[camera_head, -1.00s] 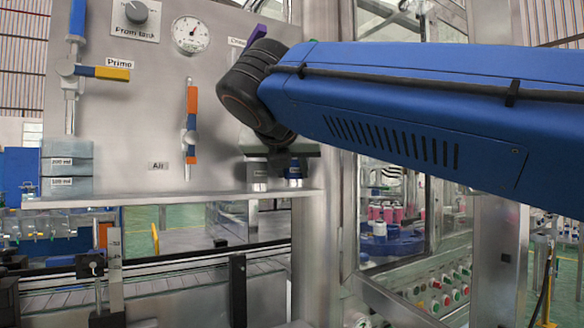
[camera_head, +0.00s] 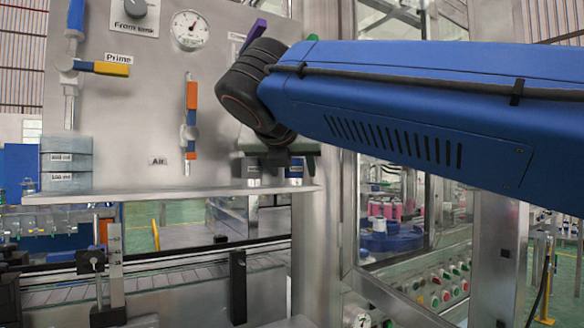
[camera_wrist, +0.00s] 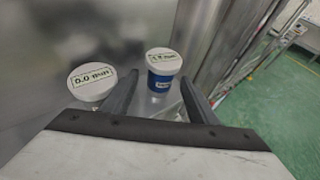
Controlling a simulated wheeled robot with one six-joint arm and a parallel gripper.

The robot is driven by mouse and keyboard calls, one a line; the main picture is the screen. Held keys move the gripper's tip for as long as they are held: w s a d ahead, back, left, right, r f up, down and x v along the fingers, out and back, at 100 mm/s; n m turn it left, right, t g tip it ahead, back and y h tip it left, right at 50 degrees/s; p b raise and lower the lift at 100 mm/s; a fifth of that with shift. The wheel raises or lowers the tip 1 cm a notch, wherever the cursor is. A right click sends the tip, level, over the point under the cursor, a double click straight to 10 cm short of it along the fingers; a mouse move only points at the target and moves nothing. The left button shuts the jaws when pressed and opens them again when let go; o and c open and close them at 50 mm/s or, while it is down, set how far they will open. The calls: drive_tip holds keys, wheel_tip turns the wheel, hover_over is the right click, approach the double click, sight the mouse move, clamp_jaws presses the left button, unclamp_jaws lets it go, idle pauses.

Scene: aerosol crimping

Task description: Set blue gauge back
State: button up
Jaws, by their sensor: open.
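The blue gauge is a short blue cylinder with a white, labelled top; in the wrist view it (camera_wrist: 160,82) stands upright on the metal shelf between the lines of my fingertips. In the head view the blue gauge (camera_head: 294,172) is near the shelf's right end, under my wrist. My gripper (camera_wrist: 159,80) is open, pointing down at the shelf. I cannot tell whether either finger touches the gauge. A second gauge with a white top marked 0.0 mm (camera_wrist: 92,80) stands just outside my left finger. The fingers are hard to make out in the head view.
The metal shelf (camera_head: 150,204) carries stacked grey-blue blocks (camera_head: 66,165) at its left end. A panel with a dial (camera_head: 189,30) and valve handles rises behind. A metal post stands right of the shelf. The shelf's middle is clear.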

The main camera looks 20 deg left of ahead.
drive_tip(key=v, duration=1.7)
drive_tip(key=shift+s+r, duration=0.1)
drive_tip(key=shift+s, duration=0.05)
